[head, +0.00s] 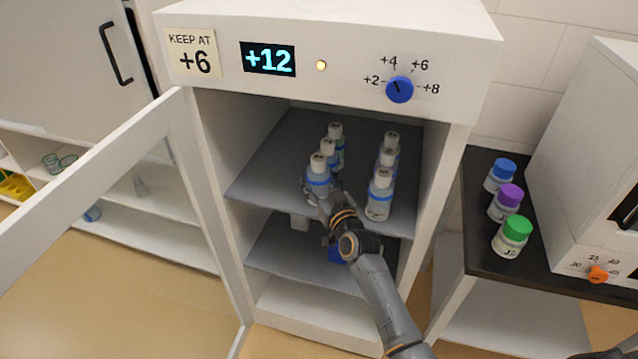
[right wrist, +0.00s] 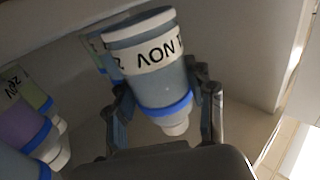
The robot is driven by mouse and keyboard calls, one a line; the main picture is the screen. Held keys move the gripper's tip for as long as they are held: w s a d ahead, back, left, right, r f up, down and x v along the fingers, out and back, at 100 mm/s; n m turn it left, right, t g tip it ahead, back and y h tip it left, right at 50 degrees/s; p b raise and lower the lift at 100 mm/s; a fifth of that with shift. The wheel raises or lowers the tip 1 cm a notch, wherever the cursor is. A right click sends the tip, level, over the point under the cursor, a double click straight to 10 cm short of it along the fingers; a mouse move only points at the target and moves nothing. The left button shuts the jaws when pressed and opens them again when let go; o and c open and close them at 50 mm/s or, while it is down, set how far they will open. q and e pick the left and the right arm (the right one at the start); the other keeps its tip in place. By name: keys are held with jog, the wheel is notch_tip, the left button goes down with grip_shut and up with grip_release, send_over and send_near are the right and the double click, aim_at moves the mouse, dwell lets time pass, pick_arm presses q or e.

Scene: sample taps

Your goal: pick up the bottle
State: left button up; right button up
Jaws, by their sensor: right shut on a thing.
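The bottle (head: 318,176) is pale blue-grey with a white cap and a blue band, at the front of the left row on the upper shelf of the open cabinet. My right gripper (head: 322,199) is at its front and shut on it, partly hiding its lower part. In the right wrist view the bottle (right wrist: 160,70) appears upside down between the two fingers (right wrist: 165,112), its label reading "NOV". I cannot tell whether its base touches the shelf.
More bottles stand behind it, and a right row with a front bottle (head: 379,196) stands close by. The cabinet display (head: 268,59) reads +12; the dial (head: 399,89) is blue. The glass door (head: 95,190) is open at left. Capped jars (head: 511,237) stand on the right bench.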

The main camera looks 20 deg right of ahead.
aim_at(323, 178)
notch_tip(323, 178, up, 3)
jog(key=shift+s, duration=0.1)
jog(key=s+r, duration=0.4)
jog(key=shift+a+r+p, duration=0.15)
jog(key=shift+r+p, duration=0.15)
jog(key=shift+p, duration=0.1)
jog(key=s+r, duration=0.5)
jog(key=s, duration=0.5)
jog(key=s+f, duration=0.3)
jog(key=s, duration=0.5)
jog(key=s+f+m+h, duration=0.1)
jog(key=s+f, duration=0.3)
jog(key=s, duration=0.5)
jog(key=shift+a+h, duration=0.3)
